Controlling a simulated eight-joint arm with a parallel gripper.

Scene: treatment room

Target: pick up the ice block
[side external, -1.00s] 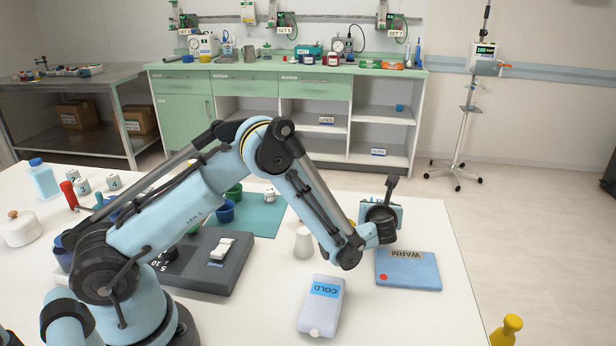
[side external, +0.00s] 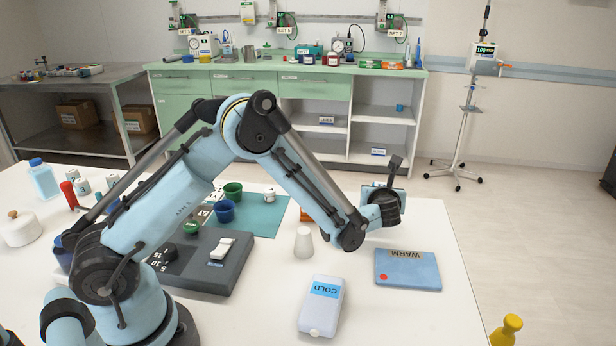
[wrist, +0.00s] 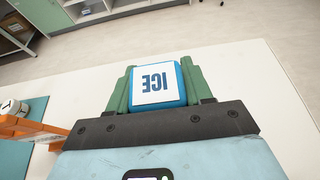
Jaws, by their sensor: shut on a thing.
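The ice block (wrist: 158,98) is a blue block with a white top marked "ICE", seen in the wrist view. My gripper (wrist: 158,78) is shut on it, with one green finger pressed against each side. The white table shows below and around it. In the side external view my gripper (side external: 371,192) is over the far right part of the table, behind my wrist. The fingers and the ice block are hidden there.
A white "COLD" pack (side external: 321,308) and a blue "WARM" pad (side external: 408,270) lie on the near right of the table. A white cup (side external: 303,244) stands near my forearm. An orange rack-like object (wrist: 30,130) is left of my gripper in the wrist view.

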